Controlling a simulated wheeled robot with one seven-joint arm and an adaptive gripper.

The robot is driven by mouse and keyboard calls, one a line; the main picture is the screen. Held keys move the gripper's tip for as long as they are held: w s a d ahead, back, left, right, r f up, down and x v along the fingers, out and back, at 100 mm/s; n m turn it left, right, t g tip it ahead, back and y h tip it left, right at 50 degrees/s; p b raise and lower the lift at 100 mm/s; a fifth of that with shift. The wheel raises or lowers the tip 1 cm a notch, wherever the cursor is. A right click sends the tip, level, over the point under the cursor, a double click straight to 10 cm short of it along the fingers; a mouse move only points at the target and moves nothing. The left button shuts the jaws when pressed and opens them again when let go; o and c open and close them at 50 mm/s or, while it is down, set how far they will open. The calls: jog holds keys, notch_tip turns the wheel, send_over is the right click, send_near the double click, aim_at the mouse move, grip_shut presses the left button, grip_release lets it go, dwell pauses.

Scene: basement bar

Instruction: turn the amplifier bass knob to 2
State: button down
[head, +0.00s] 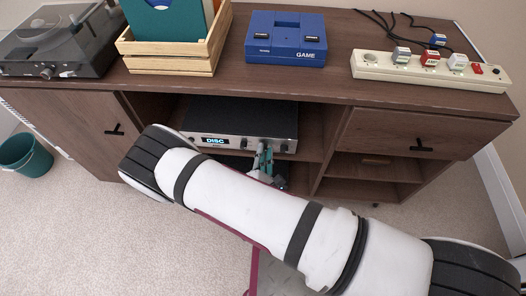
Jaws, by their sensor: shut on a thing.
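The amplifier (243,113) sits in the open middle compartment of the wooden cabinet. It has a black top, a silver front and a lit display (215,141) reading DISC. Round dark knobs show on its front, one (245,144) left of my gripper and one (284,148) to its right. My gripper (263,151) is at the front panel between these two, shut on a knob that its fingers hide. The knob labels and pointer settings are too small to read, so I cannot tell which knob is bass or its value.
My arm crosses in front of the cabinet. On its top stand a turntable (57,42), a wooden record crate (172,55), a blue game console (286,38) and a power strip (431,73) with plugs and cables. A green bin (26,154) stands on the carpet at left.

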jog(key=shift+d+m, duration=0.15)
jog(key=shift+m, duration=0.15)
dwell(0.4)
jog(key=c, duration=1.5)
grip_release()
jog(key=s, duration=1.2)
jog(key=shift+a+r, duration=0.25)
jog(key=shift+w+r, duration=0.1)
